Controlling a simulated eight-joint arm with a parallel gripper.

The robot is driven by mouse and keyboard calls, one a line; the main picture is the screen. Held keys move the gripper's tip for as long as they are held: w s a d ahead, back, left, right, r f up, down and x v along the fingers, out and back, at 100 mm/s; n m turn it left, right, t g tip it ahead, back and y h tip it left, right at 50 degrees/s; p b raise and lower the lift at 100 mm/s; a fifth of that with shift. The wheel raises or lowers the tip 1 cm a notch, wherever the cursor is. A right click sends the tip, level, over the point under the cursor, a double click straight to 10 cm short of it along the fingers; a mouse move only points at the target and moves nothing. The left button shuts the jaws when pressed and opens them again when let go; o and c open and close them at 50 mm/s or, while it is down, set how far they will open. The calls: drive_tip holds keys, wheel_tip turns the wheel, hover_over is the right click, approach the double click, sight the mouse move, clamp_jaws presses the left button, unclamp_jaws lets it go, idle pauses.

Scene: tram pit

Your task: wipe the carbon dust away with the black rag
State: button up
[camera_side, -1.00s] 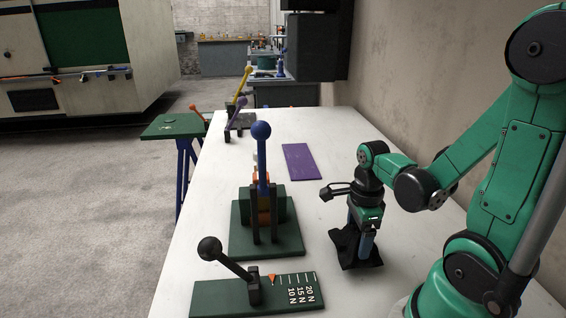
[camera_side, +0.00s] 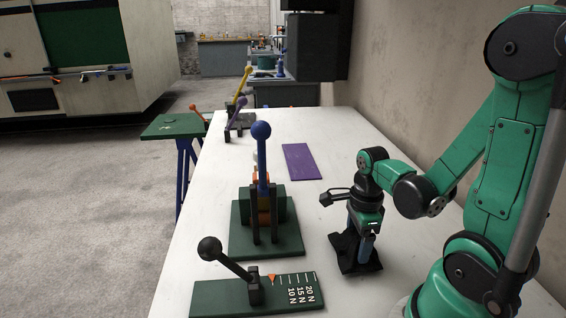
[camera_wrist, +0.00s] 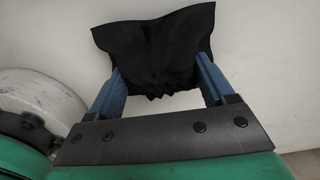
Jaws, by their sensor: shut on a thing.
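The black rag (camera_side: 345,246) lies bunched on the white table to the right of the lever fixtures. My gripper (camera_side: 364,246) points down at it, with its blue fingers closed on the cloth. In the wrist view the rag (camera_wrist: 155,42) spreads out beyond the fingers, and its near edge is gathered between the fingertips of my gripper (camera_wrist: 157,85). I cannot make out any carbon dust in either view.
A blue-knobbed lever on a green base (camera_side: 265,240) stands left of my gripper. A black-knobbed lever on a force-scale plate (camera_side: 215,297) is in front. A purple plate (camera_side: 301,162) lies behind. The wall (camera_side: 430,80) runs along the right.

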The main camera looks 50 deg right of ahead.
drive_tip(key=shift+s+a+f, duration=0.2)
drive_tip(key=shift+s+a, duration=0.9)
drive_tip(key=shift+f, duration=0.1)
drive_tip(key=shift+w+d+f, duration=0.2)
drive_tip(key=shift+w+d, duration=0.95)
drive_tip(key=shift+s+a, duration=0.6)
